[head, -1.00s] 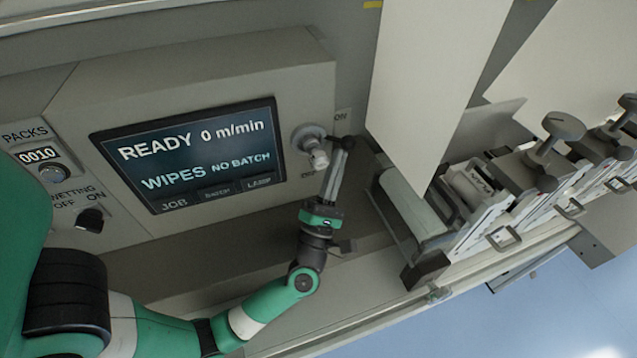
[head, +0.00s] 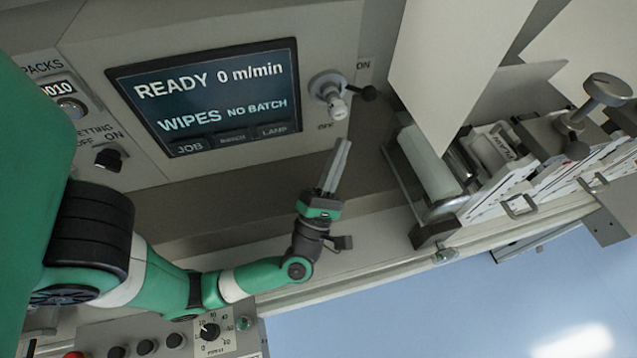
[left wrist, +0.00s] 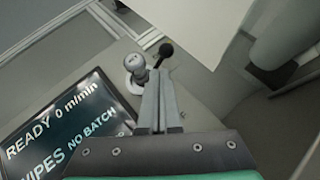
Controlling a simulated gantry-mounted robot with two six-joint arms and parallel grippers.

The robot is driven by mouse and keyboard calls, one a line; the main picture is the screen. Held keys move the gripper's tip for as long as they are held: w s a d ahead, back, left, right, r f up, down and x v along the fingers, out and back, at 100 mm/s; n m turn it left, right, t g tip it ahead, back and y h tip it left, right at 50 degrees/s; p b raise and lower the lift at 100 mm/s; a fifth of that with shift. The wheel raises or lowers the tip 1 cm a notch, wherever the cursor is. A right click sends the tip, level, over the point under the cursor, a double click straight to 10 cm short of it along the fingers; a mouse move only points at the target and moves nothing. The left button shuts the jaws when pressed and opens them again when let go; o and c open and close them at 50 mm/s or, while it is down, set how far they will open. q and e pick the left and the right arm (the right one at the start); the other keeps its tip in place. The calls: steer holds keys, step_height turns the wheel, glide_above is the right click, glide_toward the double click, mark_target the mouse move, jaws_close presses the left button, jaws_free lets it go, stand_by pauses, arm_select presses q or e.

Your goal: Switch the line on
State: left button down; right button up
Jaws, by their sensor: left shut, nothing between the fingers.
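The line switch (head: 328,92) is a round metal hub with a pale knob and a short lever ending in a black ball (head: 368,93), on the console right of the screen. The lever points right in the head view, between an ON label (head: 363,65) above and a partly hidden label below. My left gripper (head: 342,146) is shut and empty, its tips below the switch and apart from the ball. In the left wrist view the switch (left wrist: 135,66) and the ball (left wrist: 166,50) show just beyond the fingers. The screen (head: 205,95) reads READY 0 m/min, WIPES NO BATCH. My right gripper is not seen.
A WETTING knob (head: 108,158) and a PACKS counter (head: 57,89) sit left of the screen. A pale hanging panel (head: 445,65) and a roller unit (head: 425,165) stand to the right. A dial panel (head: 210,332) lies at the bottom.

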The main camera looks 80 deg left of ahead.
arm_select(q)
steer(key=s+d, duration=0.5)
steer(key=d, duration=0.1)
steer(key=shift+s+d+p, duration=0.3)
steer(key=shift+s, duration=0.05)
